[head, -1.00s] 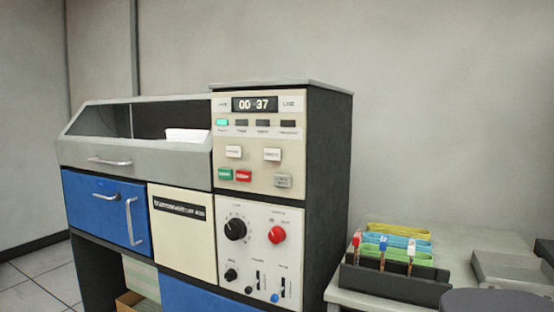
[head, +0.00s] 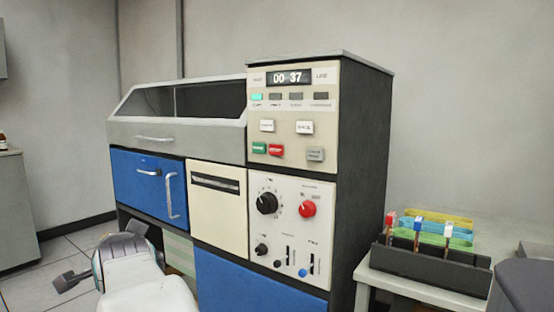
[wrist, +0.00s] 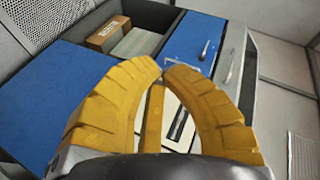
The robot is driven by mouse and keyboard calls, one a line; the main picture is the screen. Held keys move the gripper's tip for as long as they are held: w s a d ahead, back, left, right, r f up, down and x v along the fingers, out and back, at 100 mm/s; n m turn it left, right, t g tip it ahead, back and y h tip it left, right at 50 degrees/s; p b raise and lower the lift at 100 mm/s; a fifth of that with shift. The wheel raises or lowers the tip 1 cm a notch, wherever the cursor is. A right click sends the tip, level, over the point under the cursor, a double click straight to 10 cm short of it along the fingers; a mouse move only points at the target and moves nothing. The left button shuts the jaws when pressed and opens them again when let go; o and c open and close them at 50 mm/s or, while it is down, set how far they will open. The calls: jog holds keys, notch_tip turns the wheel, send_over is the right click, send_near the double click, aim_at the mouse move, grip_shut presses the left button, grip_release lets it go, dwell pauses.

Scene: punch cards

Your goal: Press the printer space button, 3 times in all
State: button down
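The printer's control panel (head: 292,112) is at the upper right of the machine in the head view. The labels are too small to read surely, so I cannot tell which is space.
Lower on the machine are a black knob (head: 267,203), a red knob (head: 308,208) and small sliders. A dark rack (head: 430,268) of coloured cards stands to the right. A cardboard box (wrist: 108,33) shows in the wrist view.

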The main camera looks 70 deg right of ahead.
jog(key=s+d+r+m+h+b, duration=0.2)
jog(key=s+d+r+m+h, duration=0.2)
jog(key=d+r+m, duration=0.3)
jog(key=s+d+r+m+h+b, duration=0.2)
jog(key=s+d+r+m+h, duration=0.35)
jog(key=d, duration=0.45)
jog(key=s+d+r+m+g+h+b, duration=0.1)
jog(key=s+d+r+m+g+h, duration=0.1)
jog(key=s+r+m, duration=0.3)
jog(key=s+d+r+m+g+h+b, duration=0.1)
jog(key=s+d+r+m+g+h, duration=0.2)
jog(key=s, duration=0.7)
jog(key=shift+d+r+m+h+b, duration=0.15)
jog(key=shift+r+m+h+b, duration=0.15)
jog(key=shift+r+m+h, duration=1.05)
jog(key=shift+d+r+n, duration=0.15)
jog(key=shift+r+n, duration=0.05)
jog(key=shift+n, duration=0.1)
